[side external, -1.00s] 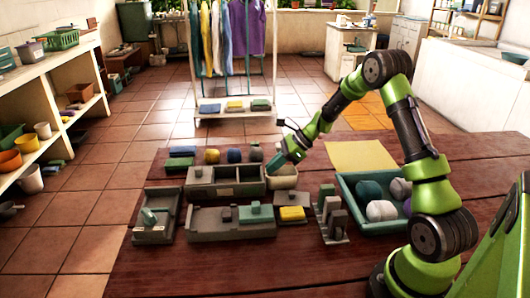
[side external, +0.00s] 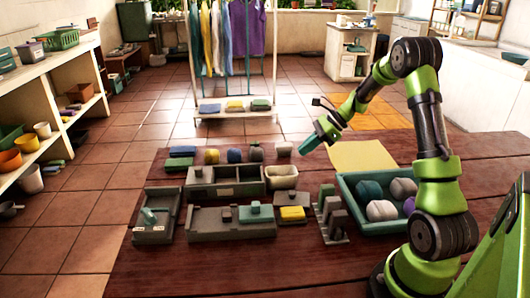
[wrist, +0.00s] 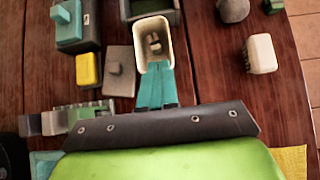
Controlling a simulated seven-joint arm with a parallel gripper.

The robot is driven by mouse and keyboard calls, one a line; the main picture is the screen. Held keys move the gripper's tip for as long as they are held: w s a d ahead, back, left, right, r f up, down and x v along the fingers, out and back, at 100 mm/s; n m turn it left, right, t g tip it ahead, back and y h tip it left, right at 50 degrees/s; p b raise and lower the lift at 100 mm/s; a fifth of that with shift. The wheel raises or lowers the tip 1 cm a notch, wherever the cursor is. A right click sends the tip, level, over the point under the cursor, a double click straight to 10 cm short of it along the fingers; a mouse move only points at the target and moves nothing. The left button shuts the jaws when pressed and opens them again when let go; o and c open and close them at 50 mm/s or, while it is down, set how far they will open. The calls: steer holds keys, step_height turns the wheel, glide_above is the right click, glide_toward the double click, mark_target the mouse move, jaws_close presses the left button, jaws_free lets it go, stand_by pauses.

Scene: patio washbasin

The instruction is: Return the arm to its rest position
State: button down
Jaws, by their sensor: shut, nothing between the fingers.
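My gripper (side external: 308,146) is raised above the far side of the wooden table, with its teal fingers shut and empty. In the wrist view the closed fingers (wrist: 155,87) point toward a cream cup (wrist: 139,42) with small brownish items inside. In the side view my gripper is above and to the right of that cream cup (side external: 282,182), apart from it. My arm is bent at the elbow and reaches in from the right.
A teal tray (side external: 350,203) with several rounded bundles is at the right. A grey divided box (side external: 225,189), a long grey holder (side external: 230,232) and a slotted stand (side external: 331,222) stand on the table. A yellow cloth (side external: 362,155) lies behind the tray.

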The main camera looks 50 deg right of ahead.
steer(key=s+a+r+n+h, duration=0.1)
steer(key=s+a+r+n, duration=0.3)
steer(key=a+n, duration=0.3)
steer(key=s+a+r+n+h, duration=0.2)
steer(key=s+a+r+n, duration=0.3)
steer(key=a, duration=0.5)
steer(key=s+a+r+n+h, duration=0.1)
steer(key=s+a+r+n, duration=0.4)
steer(key=s+a+n, duration=0.3)
steer(key=n, duration=0.3)
steer(key=shift+a+r+t, duration=0.15)
steer(key=shift+r+t, duration=0.05)
steer(key=shift+t, duration=0.2)
